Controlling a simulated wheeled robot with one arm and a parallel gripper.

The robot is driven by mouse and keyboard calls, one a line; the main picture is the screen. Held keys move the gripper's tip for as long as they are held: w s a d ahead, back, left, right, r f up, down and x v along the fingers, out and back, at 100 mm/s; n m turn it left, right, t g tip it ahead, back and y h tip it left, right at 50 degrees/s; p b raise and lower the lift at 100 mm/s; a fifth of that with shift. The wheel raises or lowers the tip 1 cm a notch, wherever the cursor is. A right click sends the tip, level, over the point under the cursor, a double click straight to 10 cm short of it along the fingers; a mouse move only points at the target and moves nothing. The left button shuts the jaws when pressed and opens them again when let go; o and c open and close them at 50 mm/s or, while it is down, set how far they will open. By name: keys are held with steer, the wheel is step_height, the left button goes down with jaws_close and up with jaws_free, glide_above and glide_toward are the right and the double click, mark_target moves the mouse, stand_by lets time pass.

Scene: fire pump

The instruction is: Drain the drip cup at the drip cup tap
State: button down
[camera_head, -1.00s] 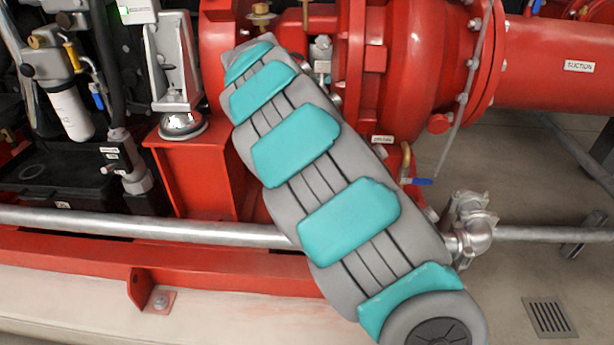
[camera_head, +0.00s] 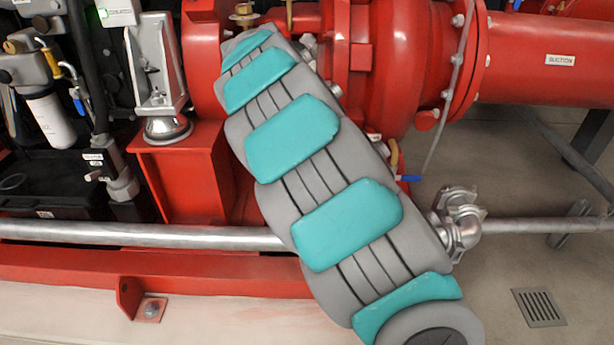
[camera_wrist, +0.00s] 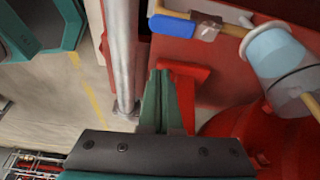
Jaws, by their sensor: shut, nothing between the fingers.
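In the wrist view a small tap with a blue lever (camera_wrist: 174,38) and a metal body (camera_wrist: 207,28) sits on a tan pipe at the top. A pale blue cylindrical part (camera_wrist: 272,50) is on the right; I cannot tell whether it is the drip cup. My gripper (camera_wrist: 160,75) is shut and empty, with its green fingertips below the blue lever and apart from it in the picture. In the head view a blue lever (camera_head: 409,178) shows beside my arm below a brass elbow (camera_head: 393,155). My arm hides my gripper there.
A horizontal grey pipe (camera_head: 130,233) crosses the front of the red base, with a metal fitting (camera_head: 460,222) right of my arm. It also shows beside my fingers in the wrist view (camera_wrist: 121,50). The red pump casing (camera_head: 400,70) stands behind. Floor at the right is clear around a drain grate (camera_head: 539,307).

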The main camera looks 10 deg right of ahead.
steer(key=v, duration=0.8)
steer(key=shift+w+r+p, duration=0.1)
steer(key=shift+p, duration=0.2)
steer(key=s+d+r+n+y+p, duration=0.1)
steer(key=s+d+r+n, duration=0.2)
steer(key=s, duration=0.6)
steer(key=s+d+n+y+p, duration=0.1)
steer(key=s+d+n+p, duration=0.15)
steer(key=s+n, duration=0.45)
steer(key=s+a+f+n, duration=0.1)
steer(key=s+f+n, duration=0.1)
steer(key=s, duration=0.5)
steer(key=s+a+f+n+y+p, duration=0.1)
steer(key=s+f+n, duration=0.1)
steer(key=s+n, duration=0.2)
steer(key=s+a+f+n+g, duration=0.1)
steer(key=s+a+f+n, duration=0.1)
steer(key=s, duration=0.9)
steer(key=shift+f+n+y+p, duration=0.4)
steer(key=shift+f+n, duration=0.2)
steer(key=shift+n, duration=0.4)
